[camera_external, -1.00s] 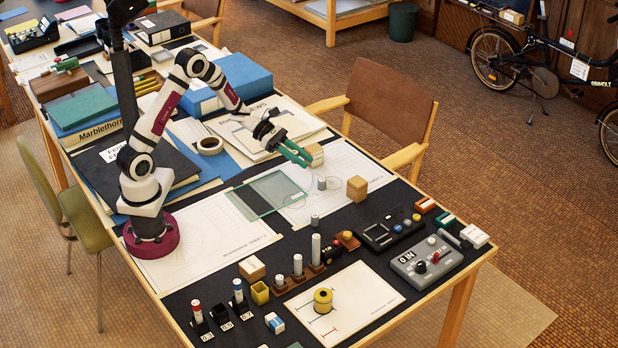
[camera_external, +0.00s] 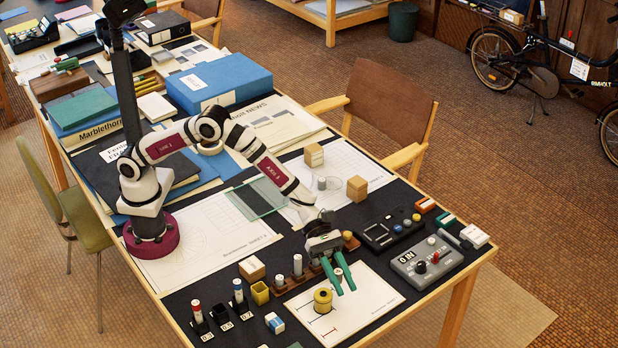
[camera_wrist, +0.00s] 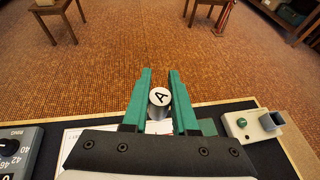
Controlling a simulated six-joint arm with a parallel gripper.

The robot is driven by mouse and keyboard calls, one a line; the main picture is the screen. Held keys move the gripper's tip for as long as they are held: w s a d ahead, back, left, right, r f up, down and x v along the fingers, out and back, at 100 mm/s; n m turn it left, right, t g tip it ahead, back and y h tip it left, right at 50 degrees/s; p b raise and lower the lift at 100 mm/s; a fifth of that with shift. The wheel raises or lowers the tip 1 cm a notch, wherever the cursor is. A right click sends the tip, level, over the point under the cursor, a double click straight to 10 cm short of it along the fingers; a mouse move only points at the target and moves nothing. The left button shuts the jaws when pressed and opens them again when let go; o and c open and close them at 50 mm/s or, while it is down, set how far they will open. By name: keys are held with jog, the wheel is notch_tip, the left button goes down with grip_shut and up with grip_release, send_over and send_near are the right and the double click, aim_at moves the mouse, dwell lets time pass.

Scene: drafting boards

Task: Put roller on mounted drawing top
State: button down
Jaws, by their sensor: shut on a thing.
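My gripper (camera_external: 345,290) points down and toward the front, above the white drawing sheet (camera_external: 382,290) at the table's front. Its green fingers are shut on a pale cylinder (camera_external: 338,272), probably the roller. In the wrist view the cylinder (camera_wrist: 160,97) sits between the fingers, with a black letter A on its round end. I cannot tell its full length. A yellow spool (camera_external: 323,300) stands on the same sheet, left of the fingertips. The sheet looks like the mounted drawing, with red and blue lines. The held cylinder is apart from it, as far as I can tell.
A brown rack (camera_external: 288,286) with white cylinders stands left of my gripper, partly hidden by it. A grey control box (camera_external: 427,262) is to the right. A grey cylinder (camera_external: 322,183) and wooden blocks (camera_external: 357,188) stand farther back. The sheet's right part is clear.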

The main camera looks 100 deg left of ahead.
notch_tip(320, 180, down, 5)
send_over(373, 306)
jog(key=f, duration=0.7)
jog(key=shift+d, duration=0.35)
notch_tip(373, 306, down, 4)
jog(key=shift+w+a+f, duration=0.1)
jog(key=shift+w, duration=0.05)
jog(key=c, duration=0.7)
grip_release()
jog(key=shift+a+r, duration=0.2)
jog(key=v, duration=1.1)
jog(key=shift+s+a, duration=0.15)
jog(key=shift+s, duration=0.1)
